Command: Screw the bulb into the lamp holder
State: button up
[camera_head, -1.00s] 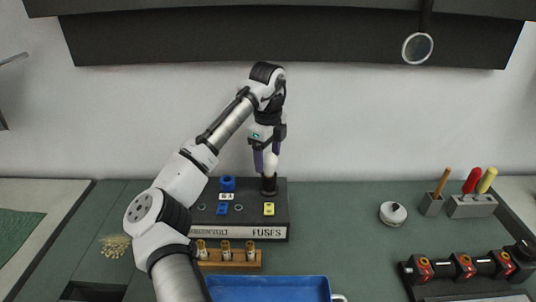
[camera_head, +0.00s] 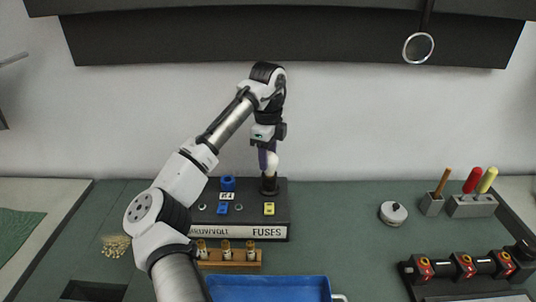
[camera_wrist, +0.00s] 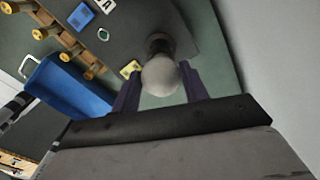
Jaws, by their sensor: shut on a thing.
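The white bulb (camera_head: 271,162) is upright between the fingers of my gripper (camera_head: 268,160), directly over the dark brown lamp holder (camera_head: 269,185). The holder stands at the back right of the dark fuse panel (camera_head: 284,215). In the wrist view the rounded bulb (camera_wrist: 161,75) sits between the two purple fingers, with the holder (camera_wrist: 158,42) right behind it. The bulb's base meets the holder's top; how deep it sits is hidden. My gripper is shut on the bulb.
The panel carries a blue part (camera_head: 227,183) and a yellow part (camera_head: 269,208). A wooden rack (camera_head: 236,264) with several brass-topped fuses and a blue tray (camera_head: 268,289) lie in front. A round white-topped item (camera_head: 393,212) and tool blocks (camera_head: 472,205) stand to the right.

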jog(key=m, duration=0.4)
jog(key=shift+d, duration=0.1)
jog(key=m, duration=0.3)
jog(key=shift+m, duration=0.4)
jog(key=m, duration=0.3)
jog(key=shift+w+d+m, duration=0.1)
jog(key=shift+m, duration=0.3)
jog(key=m, duration=0.3)
jog(key=shift+m, duration=0.3)
jog(key=o, duration=1.1)
jog(key=shift+r, duration=0.1)
